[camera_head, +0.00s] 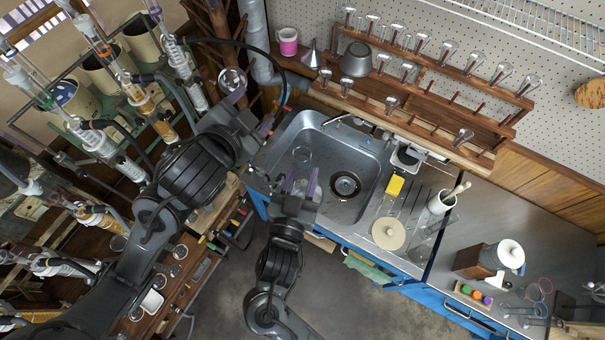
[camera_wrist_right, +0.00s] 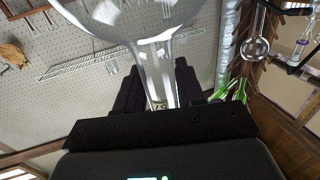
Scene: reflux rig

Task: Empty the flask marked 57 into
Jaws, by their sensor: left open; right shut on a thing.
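My right gripper (camera_head: 301,186) is over the left side of the sink in the head view. It is shut on the neck of a clear glass flask (camera_wrist_right: 150,48). In the right wrist view its round bulb fills the top, and a mark low on the neck is too small to read surely. In the head view the flask (camera_head: 302,156) shows faintly against the sink. Any liquid in it cannot be made out. My left gripper (camera_head: 262,124) is open beside the sink's left rim, its fingers partly hidden by its wrist.
The steel sink (camera_head: 366,158) has a dark drain and a tap behind. Wooden racks (camera_head: 430,85) with several upturned flasks stand at the back. Glass rig columns (camera_head: 150,105) crowd the left. A yellow sponge (camera_head: 394,186) lies right of the basin. The counter farther right has free room.

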